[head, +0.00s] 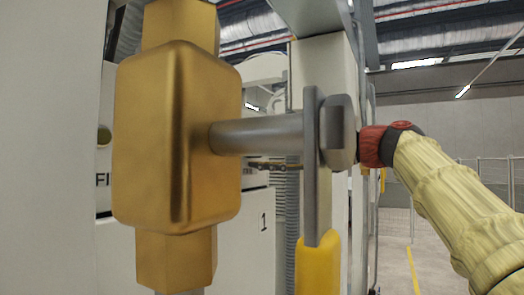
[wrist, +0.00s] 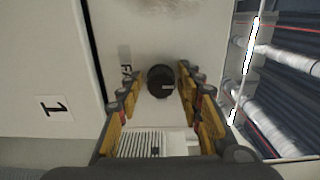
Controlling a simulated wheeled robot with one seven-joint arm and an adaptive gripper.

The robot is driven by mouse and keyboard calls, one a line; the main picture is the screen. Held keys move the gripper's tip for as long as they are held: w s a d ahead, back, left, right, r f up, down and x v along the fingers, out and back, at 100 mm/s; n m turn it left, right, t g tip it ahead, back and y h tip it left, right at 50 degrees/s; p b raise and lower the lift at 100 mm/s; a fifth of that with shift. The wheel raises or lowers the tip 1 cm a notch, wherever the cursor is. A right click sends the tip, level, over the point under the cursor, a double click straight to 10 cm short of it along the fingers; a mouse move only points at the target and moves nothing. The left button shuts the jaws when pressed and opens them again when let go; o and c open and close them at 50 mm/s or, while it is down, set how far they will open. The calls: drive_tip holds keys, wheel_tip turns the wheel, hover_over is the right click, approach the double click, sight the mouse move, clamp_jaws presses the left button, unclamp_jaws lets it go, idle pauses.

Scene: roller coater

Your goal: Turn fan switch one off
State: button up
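In the wrist view, a round black switch knob (wrist: 160,82) with a light mark on its face sits on a pale cabinet panel (wrist: 185,30). Partly hidden lettering that starts "FA" is beside it. My gripper (wrist: 159,77) is open, with one yellow and dark finger on each side of the knob. Whether either finger touches the knob cannot be told. In the head view, my arm comes in from the right, and the valve in front hides most of my gripper and the knob.
A large brass valve (head: 178,140) with a grey stem and yellow-ended lever (head: 318,265) fills the near head view. A "1" label (head: 264,222) marks a pale cabinet; the wrist view also shows a "1" label (wrist: 55,107). Open floor lies at the right.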

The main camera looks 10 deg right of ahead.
drive_tip(key=shift+o, duration=0.8)
drive_tip(key=shift+s+d, duration=0.1)
drive_tip(key=shift+d, duration=0.2)
drive_tip(key=v, duration=1.1)
drive_tip(key=shift+s, duration=0.2)
drive_tip(key=shift+d, duration=0.1)
